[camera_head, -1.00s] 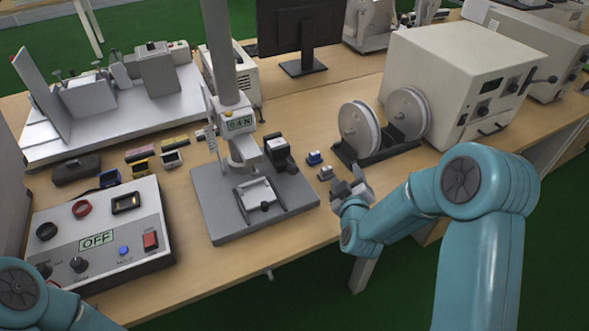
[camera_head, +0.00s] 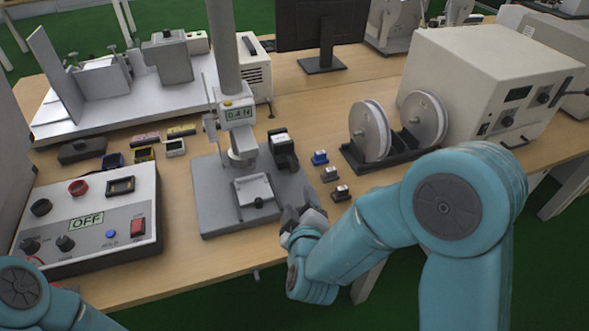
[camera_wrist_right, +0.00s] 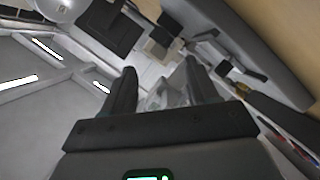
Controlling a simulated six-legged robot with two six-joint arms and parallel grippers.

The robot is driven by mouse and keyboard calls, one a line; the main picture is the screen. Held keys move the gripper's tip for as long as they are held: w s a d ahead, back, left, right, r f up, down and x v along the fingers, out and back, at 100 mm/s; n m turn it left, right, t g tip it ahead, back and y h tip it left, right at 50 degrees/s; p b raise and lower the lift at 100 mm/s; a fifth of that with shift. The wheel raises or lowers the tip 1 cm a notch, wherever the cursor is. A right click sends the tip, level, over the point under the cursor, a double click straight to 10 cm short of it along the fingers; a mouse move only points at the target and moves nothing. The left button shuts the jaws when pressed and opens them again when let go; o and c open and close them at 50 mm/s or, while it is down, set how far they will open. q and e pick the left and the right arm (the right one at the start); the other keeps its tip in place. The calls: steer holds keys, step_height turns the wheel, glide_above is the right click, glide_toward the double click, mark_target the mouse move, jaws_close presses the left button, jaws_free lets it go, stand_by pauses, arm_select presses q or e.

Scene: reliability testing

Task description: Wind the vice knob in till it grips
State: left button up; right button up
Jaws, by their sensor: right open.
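The small grey vice (camera_head: 253,189) sits on the grey base plate (camera_head: 222,225) of the test stand. Its dark knob (camera_head: 259,203) shows at the front side of the vice. My right gripper (camera_head: 303,214) is open at the plate's right front corner, to the right of the knob and apart from it. In the right wrist view my two dark fingers (camera_wrist_right: 160,85) are spread, with a pale, unclear shape behind the gap. Only part of my left arm shows at the lower left of the head view; its gripper is out of view.
The stand's column (camera_head: 222,50) rises behind the vice, with a dark block (camera_head: 283,150) beside it. Small connectors (camera_head: 330,174) lie right of the plate. A control box (camera_head: 90,222) reading OFF stands left. Two white reels (camera_head: 370,130) stand behind right.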

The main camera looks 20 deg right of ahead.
mark_target(295, 170)
steer(key=x, duration=1.6)
steer(key=shift+a+p, duration=0.1)
steer(key=shift+p, duration=0.2)
steer(key=c, duration=1)
